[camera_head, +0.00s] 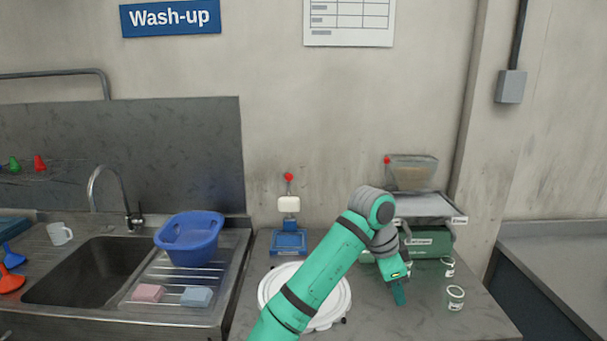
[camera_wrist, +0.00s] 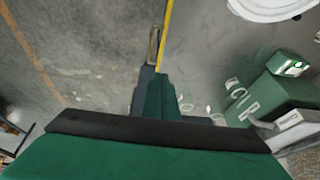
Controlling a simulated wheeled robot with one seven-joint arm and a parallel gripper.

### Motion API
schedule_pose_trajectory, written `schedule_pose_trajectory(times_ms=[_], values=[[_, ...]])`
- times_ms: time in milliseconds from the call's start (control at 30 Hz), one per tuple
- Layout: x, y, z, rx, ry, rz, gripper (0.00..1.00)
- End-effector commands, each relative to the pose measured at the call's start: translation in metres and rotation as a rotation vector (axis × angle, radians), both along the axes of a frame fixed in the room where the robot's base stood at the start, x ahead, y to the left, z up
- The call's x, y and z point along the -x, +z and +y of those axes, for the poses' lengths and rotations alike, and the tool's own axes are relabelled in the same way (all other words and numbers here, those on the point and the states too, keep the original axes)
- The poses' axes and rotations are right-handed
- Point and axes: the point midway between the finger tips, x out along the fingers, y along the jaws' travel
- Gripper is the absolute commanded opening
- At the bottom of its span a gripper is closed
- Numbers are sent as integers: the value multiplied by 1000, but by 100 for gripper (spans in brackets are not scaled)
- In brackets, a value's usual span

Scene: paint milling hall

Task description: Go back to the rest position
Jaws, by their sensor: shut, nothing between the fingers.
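My gripper (camera_head: 398,293) hangs at the end of my green arm over the right part of the grey worktop, in front of a green boxy machine (camera_head: 432,243). It points downward. In the wrist view the gripper (camera_wrist: 153,48) is shut with nothing held, seen near the yellow line along the worktop edge, with floor to its left. My arm crosses in front of a white round lid-like disc (camera_head: 275,284) and hides part of it and of the machine.
White labelled cups (camera_head: 456,298) stand right of my gripper. A blue stand with a red knob (camera_head: 289,242) is at the back. Left are a sink (camera_head: 90,270), a blue basin (camera_head: 190,238) and two sponges (camera_head: 148,293). Another counter (camera_head: 560,250) lies right beyond a gap.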

Motion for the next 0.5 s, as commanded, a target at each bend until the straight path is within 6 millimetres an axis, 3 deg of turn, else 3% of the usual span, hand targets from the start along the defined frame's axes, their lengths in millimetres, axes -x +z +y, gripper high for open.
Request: schedule_pose_trajectory(times_ms=[367, 500], values=[[3, -47, -40, 183, 62, 1, 0], [7, -74, -63, 300, 116, 6, 0]])
